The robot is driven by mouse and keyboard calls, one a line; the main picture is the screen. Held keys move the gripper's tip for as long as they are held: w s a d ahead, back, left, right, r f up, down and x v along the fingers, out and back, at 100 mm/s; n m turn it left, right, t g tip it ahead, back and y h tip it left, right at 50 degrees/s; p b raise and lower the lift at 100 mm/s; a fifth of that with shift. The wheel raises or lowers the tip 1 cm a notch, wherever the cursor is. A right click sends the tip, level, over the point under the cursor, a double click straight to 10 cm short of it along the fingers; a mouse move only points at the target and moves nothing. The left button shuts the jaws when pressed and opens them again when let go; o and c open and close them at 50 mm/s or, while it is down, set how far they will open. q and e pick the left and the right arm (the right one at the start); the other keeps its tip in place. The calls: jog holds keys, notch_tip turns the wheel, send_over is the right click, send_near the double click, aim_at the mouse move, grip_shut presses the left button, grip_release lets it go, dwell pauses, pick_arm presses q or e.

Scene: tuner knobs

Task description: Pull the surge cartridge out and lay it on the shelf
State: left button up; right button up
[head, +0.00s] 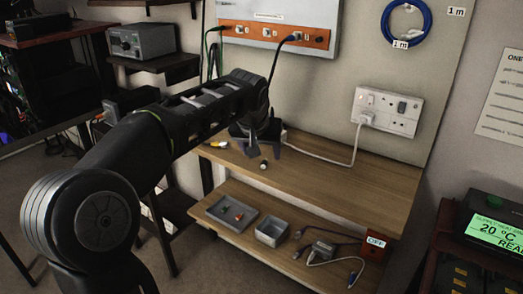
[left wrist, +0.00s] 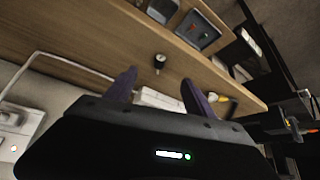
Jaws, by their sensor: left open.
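My left gripper (head: 262,142) is over the back of the wooden upper shelf (head: 330,182), close to the wall. In the left wrist view its two dark fingers (left wrist: 158,78) stand apart with nothing held between them. A white block (left wrist: 158,98) shows partly between and beyond the fingers, mostly hidden by the gripper body. I cannot tell whether the surge cartridge is in it. A small dark cylinder with a pale end (head: 263,165) stands on the shelf in front of the gripper; it also shows in the left wrist view (left wrist: 159,62). My right gripper is not in view.
A white cable (head: 340,162) runs from behind the gripper to a wall socket (head: 388,110). A yellow-and-white plug (head: 217,144) lies on the upper shelf's left. Below are a grey tray (head: 212,212), a grey box (head: 271,231) and an OFF box (head: 375,247). The upper shelf's right is clear.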

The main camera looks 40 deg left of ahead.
pick_arm(q)
jog(key=p+v, duration=0.1)
jog(key=v, duration=0.6)
jog(key=shift+s+r, duration=0.15)
jog(key=shift+r, duration=0.05)
jog(key=shift+d, duration=0.1)
dwell(0.6)
